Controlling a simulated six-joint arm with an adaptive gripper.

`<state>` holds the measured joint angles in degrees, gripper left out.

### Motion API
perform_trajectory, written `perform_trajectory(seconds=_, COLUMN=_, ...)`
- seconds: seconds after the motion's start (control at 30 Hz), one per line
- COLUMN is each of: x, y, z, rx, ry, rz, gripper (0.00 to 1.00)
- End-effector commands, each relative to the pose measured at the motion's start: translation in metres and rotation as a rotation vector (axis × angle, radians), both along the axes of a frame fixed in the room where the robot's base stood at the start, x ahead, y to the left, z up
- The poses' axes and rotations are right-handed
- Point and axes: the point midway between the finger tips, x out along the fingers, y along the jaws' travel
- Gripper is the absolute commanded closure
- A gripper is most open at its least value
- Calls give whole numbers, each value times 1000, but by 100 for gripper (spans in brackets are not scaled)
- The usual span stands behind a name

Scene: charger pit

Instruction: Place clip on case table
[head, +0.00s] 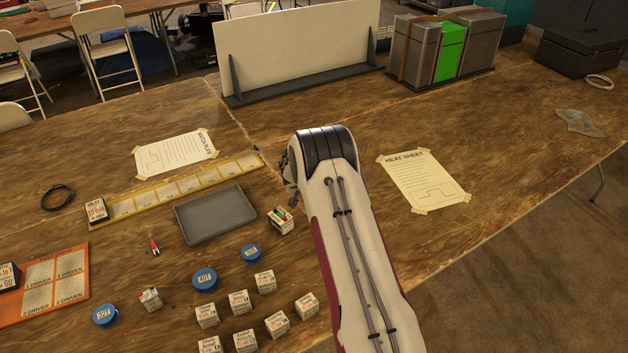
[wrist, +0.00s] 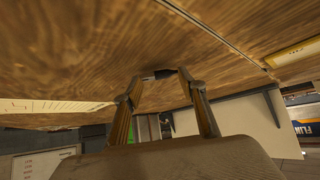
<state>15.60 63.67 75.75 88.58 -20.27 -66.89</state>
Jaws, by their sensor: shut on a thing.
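In the wrist view, my gripper (wrist: 160,76) is shut on a small dark piece, the clip (wrist: 156,74), held between the fingertips. Its outline is too small and dark to read in detail. The wooden tabletop is close by in that view; I cannot tell whether the clip touches it. In the head view my arm hides the fingers and the clip. The table section with the metal cases, which I take as the case table (head: 520,135), spreads behind and right of my arm.
Grey and green cases (head: 455,55) and a dark case (head: 585,50) stand at the back. A white upright board (head: 300,45) stands left of them. A heat sheet (head: 424,180) lies right of my arm. A grey tray (head: 216,216), small boxes and blue discs lie left.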

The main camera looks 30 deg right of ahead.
Motion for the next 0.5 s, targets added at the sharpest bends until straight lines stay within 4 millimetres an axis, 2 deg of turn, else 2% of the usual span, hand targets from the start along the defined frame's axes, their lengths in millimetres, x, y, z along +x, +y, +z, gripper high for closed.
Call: perform_trajectory(seconds=0.5, x=0, y=0, z=-7, rx=0, ry=0, rz=0, gripper=70)
